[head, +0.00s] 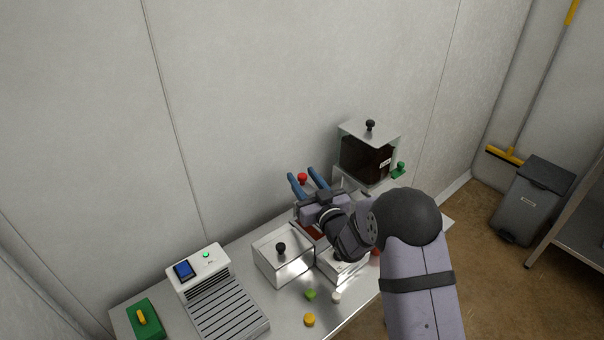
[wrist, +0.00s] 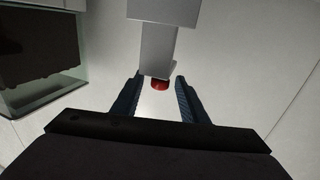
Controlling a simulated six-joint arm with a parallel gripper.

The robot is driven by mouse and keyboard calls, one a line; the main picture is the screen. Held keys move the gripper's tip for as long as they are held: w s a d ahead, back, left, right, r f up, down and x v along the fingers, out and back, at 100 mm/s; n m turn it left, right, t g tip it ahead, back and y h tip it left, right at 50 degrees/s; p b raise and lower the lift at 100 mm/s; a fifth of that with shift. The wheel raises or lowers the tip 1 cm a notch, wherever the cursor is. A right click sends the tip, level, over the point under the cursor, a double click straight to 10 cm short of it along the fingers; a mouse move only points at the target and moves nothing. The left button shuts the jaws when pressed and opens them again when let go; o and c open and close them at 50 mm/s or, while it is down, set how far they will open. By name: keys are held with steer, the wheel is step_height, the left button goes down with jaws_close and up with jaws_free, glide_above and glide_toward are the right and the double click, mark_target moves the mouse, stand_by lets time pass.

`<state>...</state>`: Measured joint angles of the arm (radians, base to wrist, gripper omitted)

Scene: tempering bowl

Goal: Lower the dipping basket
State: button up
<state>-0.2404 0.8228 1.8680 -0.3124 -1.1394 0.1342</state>
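My gripper (head: 301,173) is over the back of the steel table, its two blue fingers pointing toward the wall. The fingers are apart, with nothing held between them. A red knob (head: 302,178) shows between the fingertips. In the wrist view the red knob (wrist: 160,84) sits at the lower end of a grey post (wrist: 158,45), with a gap to each finger of my gripper (wrist: 158,92). I cannot make out the dipping basket itself; my gripper and wrist cover the area below. A dark red patch (head: 313,232) shows under the gripper.
A lidded steel container (head: 283,263) with a black knob stands left of my wrist. A clear-walled tank of dark brown content (head: 365,160) stands back right, a green handle (head: 398,169) beside it. A white device (head: 198,271) and a grille (head: 229,308) are at left.

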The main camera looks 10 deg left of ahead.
mark_target(303, 184)
steer(key=shift+w+a, duration=0.3)
steer(key=shift+w, duration=0.2)
jaws_close()
step_height(303, 184, down, 3)
steer(key=b, duration=0.3)
steer(key=shift+f, duration=0.15)
jaws_free()
steer(key=shift+s+d, duration=0.1)
